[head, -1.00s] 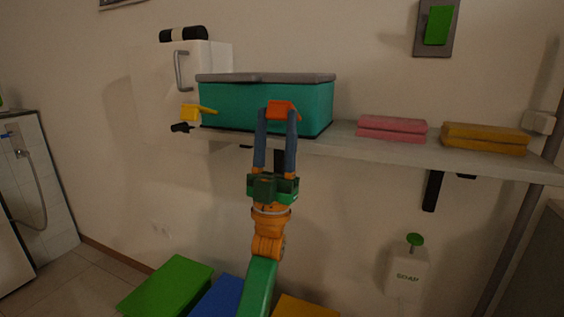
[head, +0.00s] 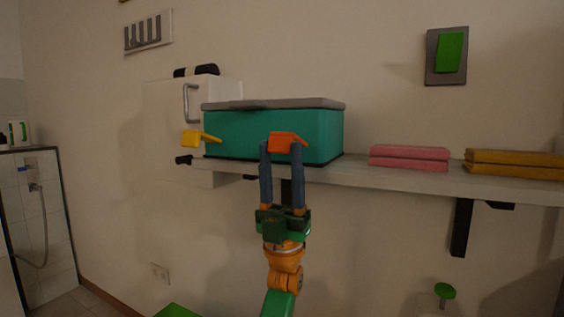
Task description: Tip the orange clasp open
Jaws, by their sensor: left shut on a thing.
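A teal box (head: 235,133) with a grey lid (head: 290,103) stands on the wall shelf in the head view. The lid lies flat on it. The orange clasp (head: 288,138) is on the front of the box, right of its middle. A yellow clasp (head: 197,138) sticks out at the box's left end. My left gripper (head: 282,147) reaches up from below, its two blue fingers at the orange clasp and shut on it. The fingertips partly cover the clasp's lower part. My right gripper is not in view.
The shelf (head: 400,178) also bears folded pink towels (head: 410,157) and folded mustard towels (head: 515,164) to the right. A white cabinet (head: 165,120) is behind the box at left. Black brackets (head: 461,226) hang under the shelf.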

